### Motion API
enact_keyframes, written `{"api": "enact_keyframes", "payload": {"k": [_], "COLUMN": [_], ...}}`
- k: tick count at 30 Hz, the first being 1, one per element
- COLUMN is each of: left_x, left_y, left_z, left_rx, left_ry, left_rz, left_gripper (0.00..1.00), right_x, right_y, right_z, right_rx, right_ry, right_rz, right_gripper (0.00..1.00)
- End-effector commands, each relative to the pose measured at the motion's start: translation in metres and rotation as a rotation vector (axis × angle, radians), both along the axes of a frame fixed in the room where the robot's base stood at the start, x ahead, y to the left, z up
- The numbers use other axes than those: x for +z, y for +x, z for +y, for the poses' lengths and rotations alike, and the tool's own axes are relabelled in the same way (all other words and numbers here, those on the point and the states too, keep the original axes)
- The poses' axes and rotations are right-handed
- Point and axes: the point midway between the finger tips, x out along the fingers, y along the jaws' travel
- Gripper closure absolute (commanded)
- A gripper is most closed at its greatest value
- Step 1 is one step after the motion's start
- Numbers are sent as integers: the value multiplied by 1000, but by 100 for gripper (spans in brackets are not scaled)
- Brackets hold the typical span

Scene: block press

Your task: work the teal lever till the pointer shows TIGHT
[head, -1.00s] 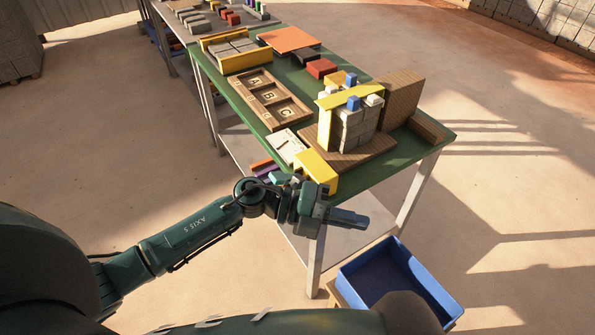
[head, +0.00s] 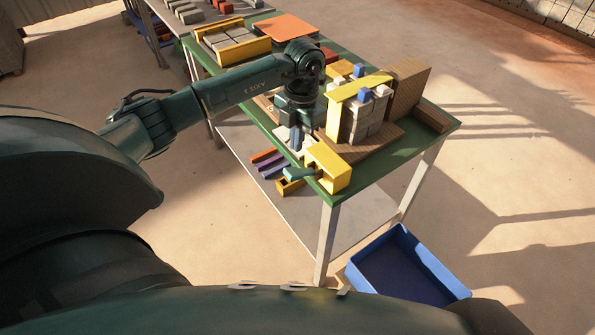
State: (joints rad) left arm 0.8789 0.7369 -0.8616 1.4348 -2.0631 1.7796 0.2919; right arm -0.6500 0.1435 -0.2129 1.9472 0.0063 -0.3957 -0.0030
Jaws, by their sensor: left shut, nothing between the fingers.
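The teal lever (head: 299,173) sticks out to the left from the yellow housing (head: 338,178) at the near corner of the green table. The yellow press frame (head: 345,92) stands behind it around a stack of grey blocks (head: 365,125) on a brown base. My left gripper (head: 297,142) points down just behind the lever, apart from it as far as I can see, shut and empty. It and its arm cover most of the white plate (head: 281,133) beside the housing. I cannot read a pointer or the word TIGHT. My right gripper is not in view.
A brown block wall (head: 408,85) stands right of the press. A yellow-sided tray (head: 233,50) of grey blocks and an orange board (head: 284,27) lie farther back. A blue bin (head: 405,265) is below the table's near end. Coloured bars lie on the lower shelf.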

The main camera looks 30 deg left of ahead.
Motion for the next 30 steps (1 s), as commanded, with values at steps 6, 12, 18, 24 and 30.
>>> {"api": "enact_keyframes", "payload": {"k": [6,12,18,24,30], "left_x": [0,-5,-23,-50,-69], "left_y": [0,-1,-2,-5,-7], "left_z": [0,-1,0,0,1], "left_rx": [0,-1,-1,-2,-2], "left_ry": [-1,-3,-4,-4,-4], "left_rz": [0,1,1,1,1], "left_gripper": [100,100,100,100,100], "right_x": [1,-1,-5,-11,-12], "right_y": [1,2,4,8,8], "right_z": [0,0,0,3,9], "right_rx": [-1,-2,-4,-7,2], "right_ry": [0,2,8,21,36], "right_rz": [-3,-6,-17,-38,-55], "right_gripper": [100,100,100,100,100]}}
